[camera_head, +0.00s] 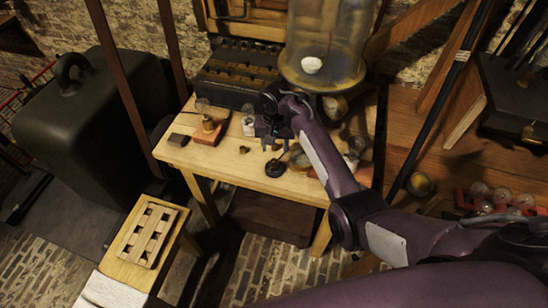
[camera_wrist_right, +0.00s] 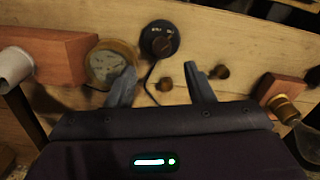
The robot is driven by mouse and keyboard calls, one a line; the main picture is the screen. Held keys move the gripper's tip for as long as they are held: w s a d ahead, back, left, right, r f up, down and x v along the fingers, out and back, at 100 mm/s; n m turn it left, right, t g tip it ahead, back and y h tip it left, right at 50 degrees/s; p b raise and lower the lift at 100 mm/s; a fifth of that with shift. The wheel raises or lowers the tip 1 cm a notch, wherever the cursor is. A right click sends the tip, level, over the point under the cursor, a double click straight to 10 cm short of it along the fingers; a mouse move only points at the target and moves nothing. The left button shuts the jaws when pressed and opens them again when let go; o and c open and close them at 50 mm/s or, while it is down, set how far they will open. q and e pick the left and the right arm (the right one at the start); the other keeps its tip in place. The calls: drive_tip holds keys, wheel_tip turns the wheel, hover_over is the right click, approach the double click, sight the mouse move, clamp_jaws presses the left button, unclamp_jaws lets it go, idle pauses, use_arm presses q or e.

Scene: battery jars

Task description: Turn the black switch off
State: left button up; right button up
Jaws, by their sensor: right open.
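The black switch (camera_head: 275,168) is a small round black base on the wooden table, near its front edge. In the right wrist view it shows as a black disc (camera_wrist_right: 160,40) with a raised middle part and a dark wire running from it. I cannot tell which way it is set. My right gripper (camera_head: 275,147) hangs over the table just behind the switch in the head view. In the wrist view its two fingers (camera_wrist_right: 161,70) are spread with nothing between them, and the switch lies beyond the tips, apart from them. My left gripper is not in view.
A round brass-rimmed gauge (camera_wrist_right: 108,63) and small knobs (camera_wrist_right: 220,71) lie close to the switch. A red block with a brass fitting (camera_head: 208,130) stands left on the table (camera_head: 225,160). A large glass jar (camera_head: 325,45) and a dark battery box (camera_head: 235,75) stand behind.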

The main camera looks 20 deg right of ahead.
sight(274, 161)
drive_tip(key=shift+w+a+f, duration=0.1)
drive_tip(key=shift+f, duration=3.7)
drive_tip(key=shift+c, duration=0.3)
drive_tip(key=c, duration=0.9)
